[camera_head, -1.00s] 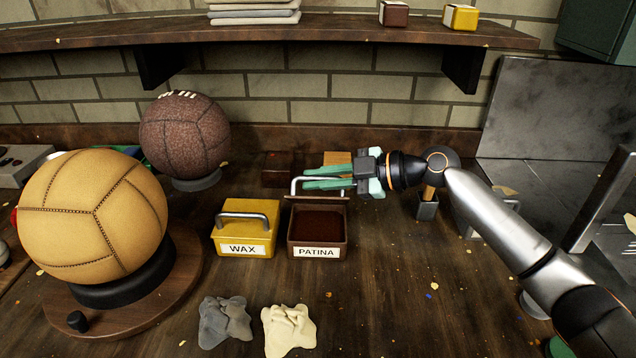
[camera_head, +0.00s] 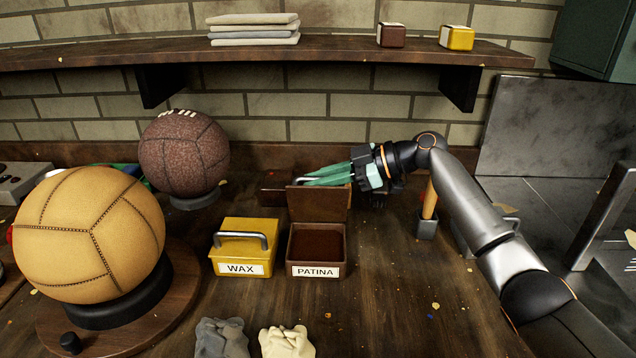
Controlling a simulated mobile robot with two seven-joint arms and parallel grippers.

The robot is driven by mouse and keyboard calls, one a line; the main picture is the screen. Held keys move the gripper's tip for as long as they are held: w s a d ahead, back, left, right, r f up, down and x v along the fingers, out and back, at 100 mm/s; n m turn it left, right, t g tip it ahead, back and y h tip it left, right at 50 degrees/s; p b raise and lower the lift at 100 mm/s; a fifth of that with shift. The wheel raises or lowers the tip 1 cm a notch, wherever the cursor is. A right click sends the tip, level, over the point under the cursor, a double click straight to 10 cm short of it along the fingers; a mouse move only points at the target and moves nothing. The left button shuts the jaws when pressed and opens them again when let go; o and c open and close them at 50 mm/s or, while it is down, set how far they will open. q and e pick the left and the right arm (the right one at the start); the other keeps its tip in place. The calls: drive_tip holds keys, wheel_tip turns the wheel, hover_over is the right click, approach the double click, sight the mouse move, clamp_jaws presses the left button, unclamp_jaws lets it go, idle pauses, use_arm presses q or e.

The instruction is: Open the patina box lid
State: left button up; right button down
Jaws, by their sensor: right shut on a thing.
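The patina box (camera_head: 316,270) stands open on the bench, with a dark brown filling showing inside. Its brown lid (camera_head: 319,204) is raised at the back of the box, broad face towards me, and stands steeply. The lid's metal handle (camera_head: 306,181) shows just above its top edge. My right gripper (camera_head: 325,177) reaches in from the right behind the lid's top, its green fingers shut on the handle. The exact grip is partly hidden by the lid. My left gripper is not in view.
The yellow wax box (camera_head: 240,262), closed, stands close left of the patina box. A tan ball (camera_head: 85,235) on a round stand and a brown ball (camera_head: 184,152) are at left. Grey and cream cloths (camera_head: 286,342) lie in front. A shelf (camera_head: 270,50) hangs above.

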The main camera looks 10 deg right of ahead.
drive_tip(key=c, duration=1.2)
unclamp_jaws()
drive_tip(key=shift+o, duration=0.2)
drive_tip(key=shift+r, duration=0.25)
wheel_tip(320, 180, up, 2)
drive_tip(key=shift+r, duration=0.2)
drive_tip(key=s+a+r, duration=0.2)
drive_tip(key=s+r, duration=0.8)
drive_tip(key=s, duration=0.4)
drive_tip(key=shift+w, duration=0.1)
